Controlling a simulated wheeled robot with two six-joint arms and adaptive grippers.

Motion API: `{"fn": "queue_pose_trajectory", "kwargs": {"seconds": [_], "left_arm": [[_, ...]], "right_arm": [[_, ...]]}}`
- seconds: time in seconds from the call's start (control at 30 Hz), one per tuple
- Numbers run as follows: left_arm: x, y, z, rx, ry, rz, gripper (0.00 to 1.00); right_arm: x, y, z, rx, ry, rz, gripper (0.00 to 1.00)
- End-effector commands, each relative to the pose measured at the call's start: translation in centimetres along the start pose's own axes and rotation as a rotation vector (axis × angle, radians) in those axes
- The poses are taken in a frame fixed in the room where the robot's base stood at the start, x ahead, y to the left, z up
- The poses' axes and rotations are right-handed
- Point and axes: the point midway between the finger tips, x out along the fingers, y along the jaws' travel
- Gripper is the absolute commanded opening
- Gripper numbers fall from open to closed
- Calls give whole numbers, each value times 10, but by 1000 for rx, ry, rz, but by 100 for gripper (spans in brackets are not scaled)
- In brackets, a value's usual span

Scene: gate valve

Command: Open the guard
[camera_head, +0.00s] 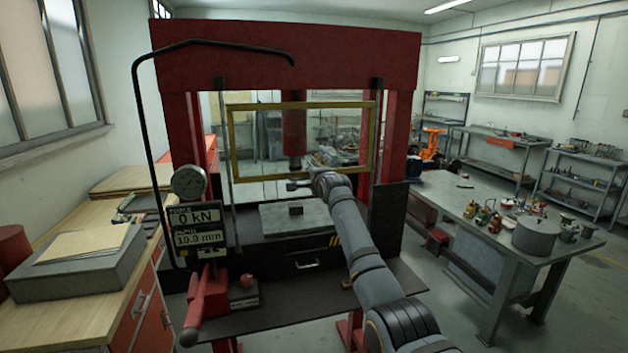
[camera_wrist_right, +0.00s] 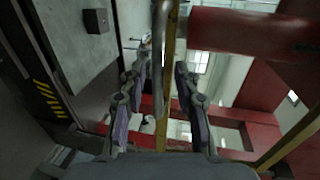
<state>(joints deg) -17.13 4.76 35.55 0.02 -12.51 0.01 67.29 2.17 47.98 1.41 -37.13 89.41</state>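The guard (camera_head: 374,140) is a clear panel in a yellow frame, upright across the front of the red press, in front of the ram (camera_head: 294,130). My right gripper (camera_head: 302,182) is at the guard's lower edge, in the middle. In the right wrist view my right gripper (camera_wrist_right: 160,95) has its two fingers apart. A grey metal handle bar (camera_wrist_right: 160,45) and the yellow guard frame (camera_wrist_right: 172,60) appear between them. Gaps show on both sides, and I cannot tell whether either finger touches the bar. My left gripper is not in view.
A grey block (camera_head: 278,222) with a small dark piece (camera_head: 296,208) sits on the press bed below the guard. A gauge and display (camera_head: 195,225) stand at the left. Side benches flank the press, the right one (camera_head: 450,205) holding several tools.

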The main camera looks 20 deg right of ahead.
Motion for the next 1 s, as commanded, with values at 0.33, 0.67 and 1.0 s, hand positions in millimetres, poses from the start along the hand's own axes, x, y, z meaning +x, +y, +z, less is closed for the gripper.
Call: {"fn": "queue_pose_trajectory", "kwargs": {"seconds": [0.33, 0.67, 1.0], "left_arm": [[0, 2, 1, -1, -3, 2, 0], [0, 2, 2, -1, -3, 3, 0], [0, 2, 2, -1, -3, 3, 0]], "right_arm": [[-48, 0, 0, 0, 0, -3, 32], [-108, 0, -1, 0, 1, -2, 32], [-120, 0, 0, 0, 1, 0, 32]]}}
